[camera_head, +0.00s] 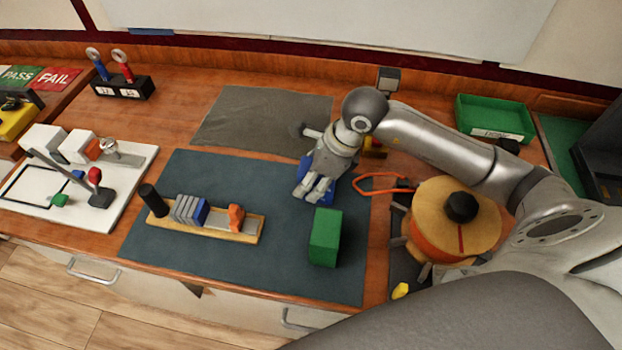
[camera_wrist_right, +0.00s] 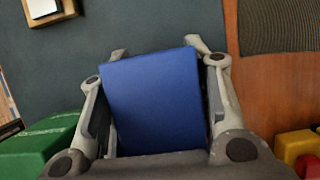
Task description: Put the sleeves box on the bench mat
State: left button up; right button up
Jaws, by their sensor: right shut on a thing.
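My right gripper (camera_head: 316,190) is shut on a blue box (camera_wrist_right: 152,100), with a finger on each side of it in the right wrist view. In the head view the blue box (camera_head: 329,187) is partly hidden behind the fingers. It is over the right edge of the dark blue-grey bench mat (camera_head: 180,260); I cannot tell whether it touches the mat. A green box (camera_head: 325,237) stands on the mat in front of the gripper. No label can be read on either box. My left gripper is not in view.
A wooden rail (camera_head: 245,232) with breakers lies on the mat. An orange-handled tool (camera_head: 380,178) and a wooden spool (camera_head: 455,200) are to the right. A grey cloth mat (camera_head: 265,112) lies behind, and a green tray (camera_head: 495,115) stands back right. The mat's front left is clear.

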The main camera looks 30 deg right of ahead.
jog(key=shift+f, duration=0.15)
jog(key=o, duration=1.2)
jog(key=shift+o, duration=0.2)
jog(key=shift+r, duration=0.3)
jog(key=b+v, duration=0.1)
jog(key=v, duration=0.9)
jog(key=shift+s+d+r, duration=0.1)
jog(key=shift+s+r, duration=0.05)
jog(key=shift+r, duration=0.05)
jog(key=shift+s+d+r+b, duration=0.2)
jog(key=shift+r+b, duration=0.1)
jog(key=shift+r, duration=0.3)
